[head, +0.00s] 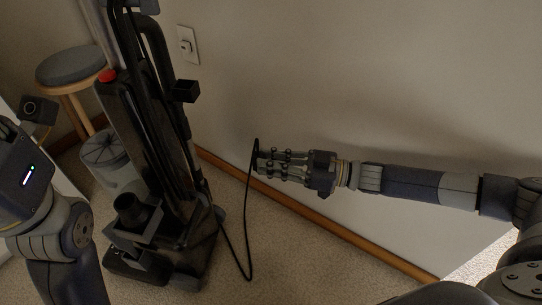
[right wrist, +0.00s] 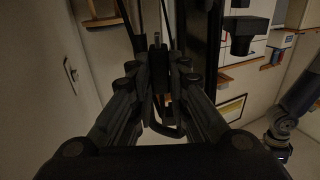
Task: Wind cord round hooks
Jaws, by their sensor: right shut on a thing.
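A dark upright vacuum cleaner (head: 150,150) stands at left of centre in the head view. A black hook-like bracket (head: 185,91) sticks out from its upper side; a black bracket also shows at the upper right of the right wrist view (right wrist: 243,38). My right gripper (head: 260,163) is shut on the black cord (head: 248,215), to the right of the vacuum and apart from it. The cord hangs from the fingers in a loop and rises to the vacuum's side.
A round stool (head: 72,66) and a grey bin (head: 105,152) stand left of the vacuum. The carpet (head: 300,260) right of the vacuum is clear.

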